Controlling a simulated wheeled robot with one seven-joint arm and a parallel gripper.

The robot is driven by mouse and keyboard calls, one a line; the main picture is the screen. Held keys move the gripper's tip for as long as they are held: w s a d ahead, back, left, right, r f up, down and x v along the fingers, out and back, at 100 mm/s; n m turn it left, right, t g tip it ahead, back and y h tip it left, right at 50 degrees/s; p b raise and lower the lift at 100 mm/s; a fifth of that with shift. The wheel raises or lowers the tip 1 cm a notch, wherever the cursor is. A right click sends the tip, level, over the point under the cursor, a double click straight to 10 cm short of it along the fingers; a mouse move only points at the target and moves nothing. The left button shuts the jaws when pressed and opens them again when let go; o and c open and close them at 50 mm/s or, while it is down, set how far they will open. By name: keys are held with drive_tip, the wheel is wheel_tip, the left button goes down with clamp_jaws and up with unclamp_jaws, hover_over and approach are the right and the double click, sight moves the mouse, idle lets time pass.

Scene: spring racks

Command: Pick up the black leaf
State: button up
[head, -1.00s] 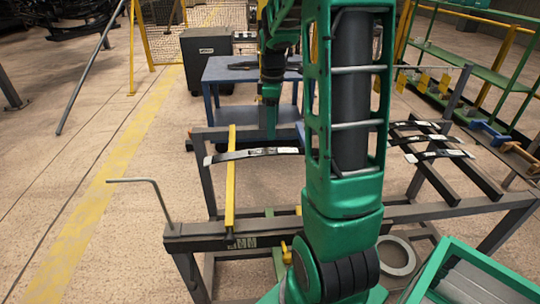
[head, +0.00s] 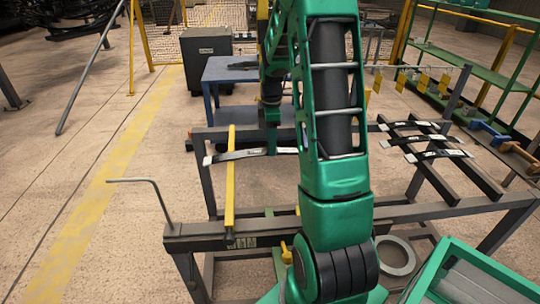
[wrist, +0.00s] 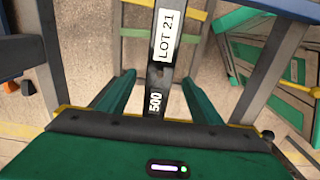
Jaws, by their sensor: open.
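The black leaf (head: 250,154) is a thin dark strip with pale labels. In the head view it lies across the frame and a yellow bar, its right part behind my arm. In the wrist view the leaf (wrist: 159,75) runs lengthwise between my fingers, with labels reading "LOT 21" and "500". My gripper (wrist: 158,77) is open, one green finger on each side of the leaf with a gap to both. In the head view my gripper (head: 272,140) is at the leaf, partly hidden. The wrist view does not clearly show the height between them.
Several similar dark leaves (head: 432,139) lie on slanted rails at the right. The grey frame (head: 345,217) carries an upright yellow bar (head: 231,180) left of my gripper. A blue table (head: 225,75) stands behind. A green crate (head: 440,270) is at front right.

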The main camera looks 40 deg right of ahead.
drive_tip(key=shift+d+f, duration=0.1)
drive_tip(key=shift+f, duration=1.4)
drive_tip(key=c, duration=1.2)
drive_tip(key=shift+r, duration=0.1)
drive_tip(key=shift+c, duration=0.2)
